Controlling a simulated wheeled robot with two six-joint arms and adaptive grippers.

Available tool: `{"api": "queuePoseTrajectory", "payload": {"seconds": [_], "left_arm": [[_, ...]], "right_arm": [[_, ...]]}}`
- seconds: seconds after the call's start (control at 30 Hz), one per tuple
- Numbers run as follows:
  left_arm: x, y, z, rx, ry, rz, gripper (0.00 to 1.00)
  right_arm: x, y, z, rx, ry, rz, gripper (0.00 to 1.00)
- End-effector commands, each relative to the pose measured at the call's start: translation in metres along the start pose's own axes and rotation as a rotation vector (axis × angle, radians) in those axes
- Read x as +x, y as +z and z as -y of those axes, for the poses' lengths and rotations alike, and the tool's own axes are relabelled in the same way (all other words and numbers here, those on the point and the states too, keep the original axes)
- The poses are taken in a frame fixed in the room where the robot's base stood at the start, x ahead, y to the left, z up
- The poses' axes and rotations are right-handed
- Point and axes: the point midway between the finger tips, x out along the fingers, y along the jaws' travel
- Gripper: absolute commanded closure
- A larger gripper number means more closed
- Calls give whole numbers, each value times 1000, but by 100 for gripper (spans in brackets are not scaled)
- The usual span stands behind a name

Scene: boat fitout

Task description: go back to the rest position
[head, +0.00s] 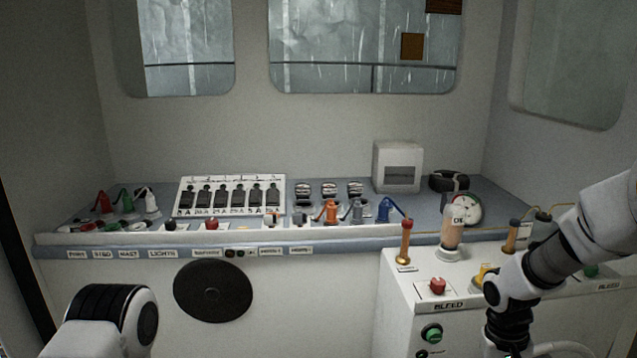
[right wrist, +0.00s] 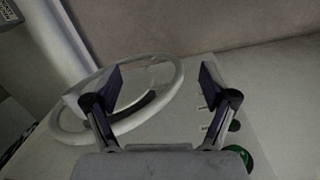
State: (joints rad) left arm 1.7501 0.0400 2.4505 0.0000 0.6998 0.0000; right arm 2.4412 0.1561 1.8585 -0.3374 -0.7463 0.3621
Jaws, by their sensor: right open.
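My right gripper (right wrist: 162,88) is open, its two dark fingers spread apart with nothing between them. In the right wrist view a white ring-shaped wheel (right wrist: 176,98) lies beyond the fingers; I cannot tell whether they touch it. In the head view my right arm comes in from the right, in front of the white cabinet, and bends down out of the picture, so its fingers are hidden. Only a rounded joint of my left arm shows at the bottom left; my left gripper is out of view.
A console (head: 345,237) with switches and coloured levers runs under the windows. A white box (head: 398,166) and a round gauge (head: 466,210) stand on its right side. The white cabinet (head: 402,327) carries a red button (head: 437,286) and a green knob (head: 432,333), close to my right arm.

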Motion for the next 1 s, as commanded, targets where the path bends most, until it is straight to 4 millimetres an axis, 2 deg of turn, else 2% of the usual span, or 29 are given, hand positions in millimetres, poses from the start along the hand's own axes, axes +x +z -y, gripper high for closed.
{"api": "queuePoseTrajectory", "payload": {"seconds": [0.03,0.1,0.17,0.2,0.3,0.43,0.5,0.57,0.67,0.8,0.87,1.0], "left_arm": [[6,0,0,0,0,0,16],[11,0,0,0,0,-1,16],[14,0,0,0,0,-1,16],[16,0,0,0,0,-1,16],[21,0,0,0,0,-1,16],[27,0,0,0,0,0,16],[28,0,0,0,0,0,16],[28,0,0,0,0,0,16],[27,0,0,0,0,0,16],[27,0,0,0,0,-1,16],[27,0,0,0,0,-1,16],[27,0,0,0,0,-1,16]], "right_arm": [[46,18,7,-14,6,74,16],[102,47,18,-33,3,158,16],[147,76,26,-49,-6,220,16],[174,97,31,-56,-14,254,16],[232,151,40,-72,-39,317,16],[287,223,48,-84,-73,342,16],[304,251,50,-89,-90,300,16],[307,257,51,-94,-101,228,16],[301,241,51,-103,-112,69,16],[298,211,53,-128,-115,-103,16],[297,204,54,-140,-117,-135,16],[297,203,54,-149,-117,-137,16]]}}
